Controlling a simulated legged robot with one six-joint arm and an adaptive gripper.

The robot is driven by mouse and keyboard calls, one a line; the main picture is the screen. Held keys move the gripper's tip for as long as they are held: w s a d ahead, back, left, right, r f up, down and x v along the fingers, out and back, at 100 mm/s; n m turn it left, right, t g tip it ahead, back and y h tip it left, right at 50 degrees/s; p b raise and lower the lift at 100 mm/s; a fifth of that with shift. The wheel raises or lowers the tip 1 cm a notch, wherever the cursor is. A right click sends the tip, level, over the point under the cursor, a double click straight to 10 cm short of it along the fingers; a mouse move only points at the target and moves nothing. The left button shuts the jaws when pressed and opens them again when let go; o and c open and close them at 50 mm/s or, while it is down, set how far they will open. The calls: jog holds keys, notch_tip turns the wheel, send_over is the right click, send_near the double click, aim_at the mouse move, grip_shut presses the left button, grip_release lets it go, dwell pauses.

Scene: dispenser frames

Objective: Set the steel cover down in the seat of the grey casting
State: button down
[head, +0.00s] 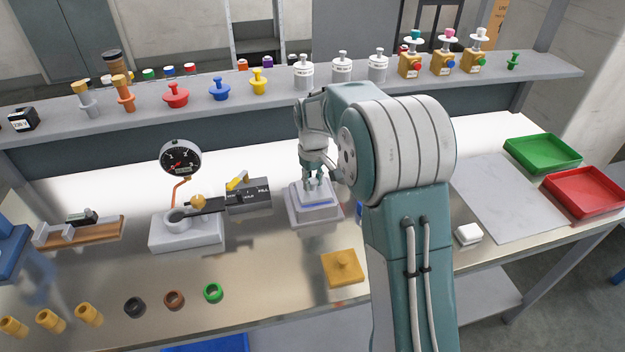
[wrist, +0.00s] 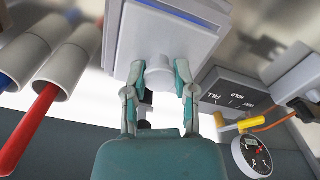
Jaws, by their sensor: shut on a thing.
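My gripper (head: 316,181) is shut on the round knob of the steel cover (head: 311,194), a pale square plate. In the wrist view, the fingertips (wrist: 160,78) sit on either side of the knob, with the cover's flat face (wrist: 163,32) beyond them. The grey casting (head: 300,218), a stepped square block, stands on the bench directly under the cover. A blue strip shows along the front between cover and casting. I cannot tell whether the cover rests fully in the seat; the seat itself is hidden beneath it.
A black valve block (head: 248,196) and a dial gauge stand (head: 187,232) are to the left. A white block (head: 467,234) lies right of my arm. A shelf (head: 200,104) runs behind.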

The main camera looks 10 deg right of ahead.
aim_at(313, 180)
jog(key=shift+f, duration=0.45)
jog(key=shift+c, duration=1.8)
grip_release()
notch_tip(313, 180, up, 11)
jog(key=shift+f, duration=0.1)
jog(key=shift+r, duration=0.55)
